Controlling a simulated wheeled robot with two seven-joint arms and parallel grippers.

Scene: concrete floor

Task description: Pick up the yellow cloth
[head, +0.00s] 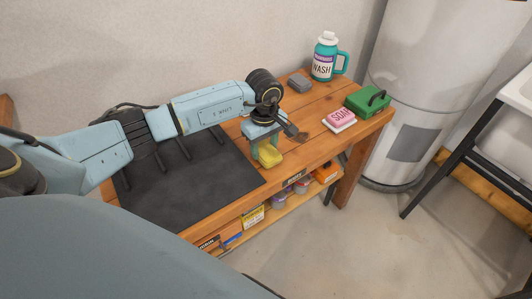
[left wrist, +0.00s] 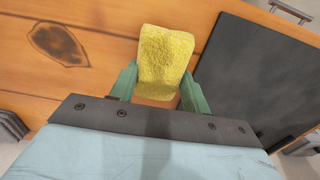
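The yellow cloth (head: 269,157) is a small folded block at the wooden bench's (head: 320,150) front part, just right of the black mat. In the left wrist view the cloth (left wrist: 165,55) lies between the two green fingers of my left gripper (left wrist: 160,78), with its far end reaching past their tips. The fingertips are close against its two sides; whether they press on it is unclear. In the head view the left gripper (head: 265,145) points down at the cloth. I cannot tell whether the cloth rests on the wood. My right gripper is in neither view.
A black mat (head: 190,195) covers the bench's left part. Pink soap (head: 341,117), a green box (head: 367,101), a grey block (head: 299,84) and a teal wash bottle (head: 324,62) stand farther right. A lower shelf (head: 270,213) holds several items.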

